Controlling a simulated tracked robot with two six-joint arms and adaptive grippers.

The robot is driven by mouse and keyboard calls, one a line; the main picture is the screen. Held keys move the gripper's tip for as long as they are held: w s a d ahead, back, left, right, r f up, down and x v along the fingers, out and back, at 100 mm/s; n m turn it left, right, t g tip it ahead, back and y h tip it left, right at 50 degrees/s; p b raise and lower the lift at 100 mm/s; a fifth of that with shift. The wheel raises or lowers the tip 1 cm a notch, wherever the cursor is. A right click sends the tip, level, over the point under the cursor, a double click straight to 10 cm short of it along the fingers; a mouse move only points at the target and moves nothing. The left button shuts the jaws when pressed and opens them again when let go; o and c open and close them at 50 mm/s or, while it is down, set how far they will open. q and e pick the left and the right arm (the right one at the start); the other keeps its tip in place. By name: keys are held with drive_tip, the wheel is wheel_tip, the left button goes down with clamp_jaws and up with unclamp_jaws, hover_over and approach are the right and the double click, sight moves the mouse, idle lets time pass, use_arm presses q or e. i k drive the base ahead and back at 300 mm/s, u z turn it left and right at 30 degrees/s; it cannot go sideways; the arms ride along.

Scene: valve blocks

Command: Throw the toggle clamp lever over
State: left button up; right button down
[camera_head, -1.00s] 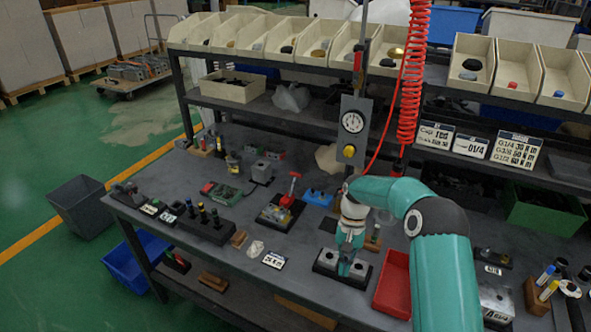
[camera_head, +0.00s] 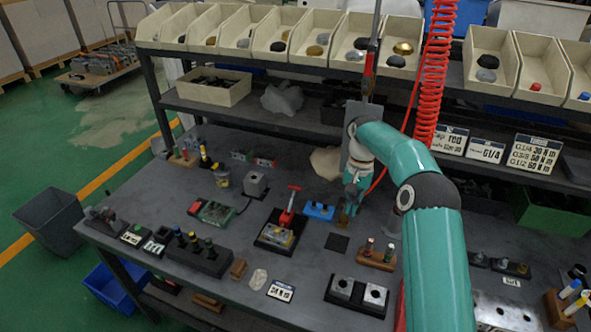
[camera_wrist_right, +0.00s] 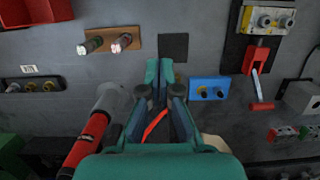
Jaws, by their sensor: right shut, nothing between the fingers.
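The toggle clamp (camera_head: 286,218) is red, with a lever rising to a red cross handle. It stands on a dark base plate with a grey block that has yellow parts. In the right wrist view the clamp (camera_wrist_right: 258,57) is at the upper right, and its red handle (camera_wrist_right: 262,106) points down the picture. My right gripper (camera_head: 347,207) is shut and empty, to the right of the clamp and apart from it. In the wrist view its fingertips (camera_wrist_right: 160,68) are together. My left gripper is in neither view.
A blue block (camera_head: 319,211) lies between the clamp and my right gripper. A wooden holder (camera_head: 376,259) and a black block with two grey pieces (camera_head: 357,296) are nearer the front. A red coiled hose (camera_head: 432,90) and a red-handled hanging tool (camera_wrist_right: 88,140) are close to my arm.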

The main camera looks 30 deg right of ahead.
sight(294, 188)
drive_tip(key=i, duration=0.9)
drive_tip(key=u, duration=0.1)
